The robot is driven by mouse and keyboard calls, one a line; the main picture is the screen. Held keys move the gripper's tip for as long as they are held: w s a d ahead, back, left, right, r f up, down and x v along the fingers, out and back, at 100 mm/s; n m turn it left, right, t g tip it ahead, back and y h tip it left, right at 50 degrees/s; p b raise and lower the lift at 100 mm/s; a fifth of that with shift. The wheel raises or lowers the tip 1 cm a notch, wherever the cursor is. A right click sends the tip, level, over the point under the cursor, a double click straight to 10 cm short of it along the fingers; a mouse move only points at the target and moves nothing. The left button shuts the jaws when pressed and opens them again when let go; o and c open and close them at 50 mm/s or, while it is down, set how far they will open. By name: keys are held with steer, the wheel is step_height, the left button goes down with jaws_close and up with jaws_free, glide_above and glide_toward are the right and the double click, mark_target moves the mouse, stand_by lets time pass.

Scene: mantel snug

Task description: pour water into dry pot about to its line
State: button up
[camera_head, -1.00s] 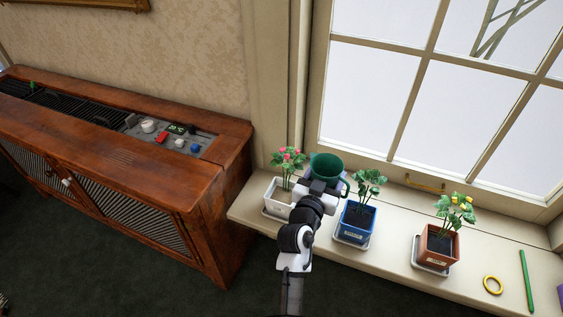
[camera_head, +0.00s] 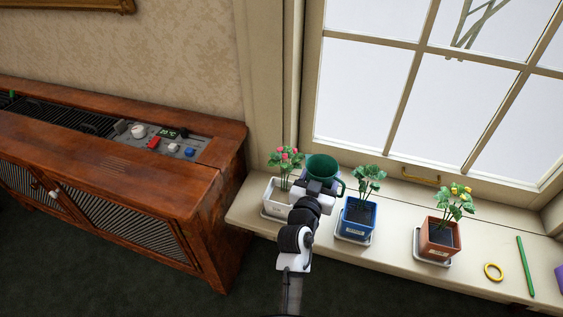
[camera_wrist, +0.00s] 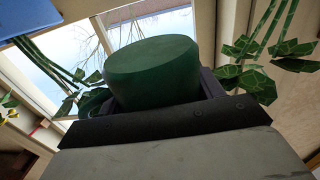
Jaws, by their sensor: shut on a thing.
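A green watering vessel (camera_head: 323,168) with a handle is held in my gripper (camera_head: 318,185) above the window sill. It also shows in the wrist view (camera_wrist: 152,72), between the dark jaws, which are shut on it. Any water in it cannot be seen. A white pot (camera_head: 279,197) with pink flowers stands left of the gripper, partly hidden by it. A blue pot (camera_head: 354,222) with a leafy plant stands just right of the gripper. A terracotta pot (camera_head: 438,240) with yellow flowers stands further right. Each pot is on a saucer; which soil is dry I cannot tell.
The pale sill (camera_head: 395,252) runs below the window (camera_head: 440,95). A yellow ring (camera_head: 493,271) and a green stick (camera_head: 525,266) lie at its right, near a purple thing (camera_head: 559,277) at the edge. A wooden cabinet (camera_head: 170,185) with controls on top stands left.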

mark_target(317, 157)
steer(key=r+n+p, duration=0.1)
steer(key=r+p, duration=0.1)
steer(key=a+r+n+p, duration=0.1)
steer(key=r+p, duration=0.2)
steer(key=shift+w+a+r+n, duration=0.15)
steer(key=shift+r+n, duration=0.05)
steer(key=shift+n, duration=0.1)
steer(key=shift+w+a+r+n+t+p, duration=0.1)
steer(key=shift+a+r+n+t+p, duration=0.25)
steer(key=shift+r+n+p, duration=0.5)
steer(key=n+p, duration=0.2)
steer(key=a+r+n+p, duration=0.1)
steer(key=n+p, duration=0.1)
steer(key=a+r+n+t+p, duration=0.1)
steer(key=n, duration=0.1)
steer(key=shift+w+a+n+p, duration=0.25)
steer(key=shift+w+p, duration=0.05)
steer(key=shift+p, duration=0.1)
steer(key=shift+f+n+t+y+p, duration=0.15)
steer(key=shift+n+y+p, duration=0.1)
steer(key=shift+n, duration=0.25)
steer(key=shift+f+n+t+y+p, duration=0.1)
steer(key=shift+n+y, duration=0.15)
steer(key=shift+n, duration=0.25)
steer(key=shift+d, duration=0.4)
steer(key=shift+s+d+n, duration=0.15)
steer(key=shift+d+n, duration=0.05)
steer(key=shift+n, duration=0.1)
